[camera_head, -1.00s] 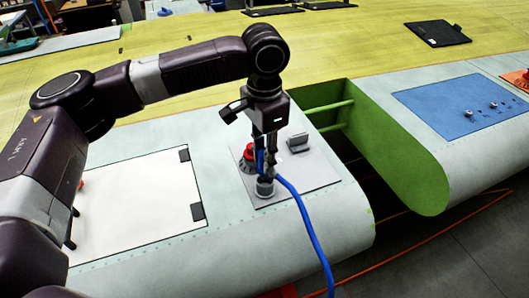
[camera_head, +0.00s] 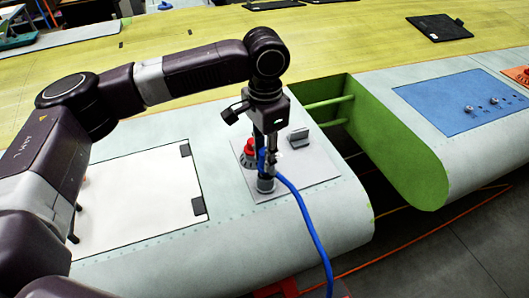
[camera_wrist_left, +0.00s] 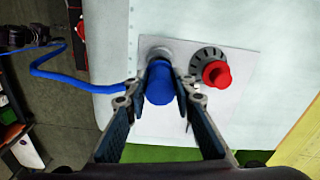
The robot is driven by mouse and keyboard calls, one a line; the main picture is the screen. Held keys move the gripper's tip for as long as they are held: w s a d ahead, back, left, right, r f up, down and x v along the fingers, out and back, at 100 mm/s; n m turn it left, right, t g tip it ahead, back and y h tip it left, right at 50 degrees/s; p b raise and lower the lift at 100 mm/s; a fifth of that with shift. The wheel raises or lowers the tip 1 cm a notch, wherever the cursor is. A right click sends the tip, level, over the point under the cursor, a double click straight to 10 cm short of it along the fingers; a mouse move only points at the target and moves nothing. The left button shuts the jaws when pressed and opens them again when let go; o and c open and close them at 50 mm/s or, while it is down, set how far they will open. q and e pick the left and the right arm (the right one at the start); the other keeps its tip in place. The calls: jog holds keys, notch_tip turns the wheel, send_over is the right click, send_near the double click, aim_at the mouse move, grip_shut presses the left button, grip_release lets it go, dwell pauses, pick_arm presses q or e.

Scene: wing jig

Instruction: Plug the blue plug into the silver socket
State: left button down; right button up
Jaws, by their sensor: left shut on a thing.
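My left gripper (camera_head: 268,168) points down over the grey plate on the near wing section, its fingers shut on the blue plug (camera_head: 262,158). In the left wrist view the blue plug (camera_wrist_left: 160,82) sits between the two fingertips (camera_wrist_left: 158,95). The silver socket (camera_head: 265,185) stands on the plate directly below the plug and fingers. In the left wrist view, part of the socket (camera_wrist_left: 158,52) shows just beyond the plug, lined up with it. The fingers hide the join, so I cannot tell how far the plug is in. My right gripper is not in view.
The blue cable (camera_head: 312,228) hangs over the wing's front edge. A green-walled gap (camera_head: 385,150) lies to the right.

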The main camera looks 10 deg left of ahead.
pick_arm(q)
jog(key=shift+f, duration=0.15)
jog(key=shift+f, duration=1)
dwell(0.4)
jog(key=c, duration=1.5)
grip_release()
jog(key=shift+c, duration=0.2)
notch_tip(320, 180, up, 12)
jog(key=shift+r, duration=0.1)
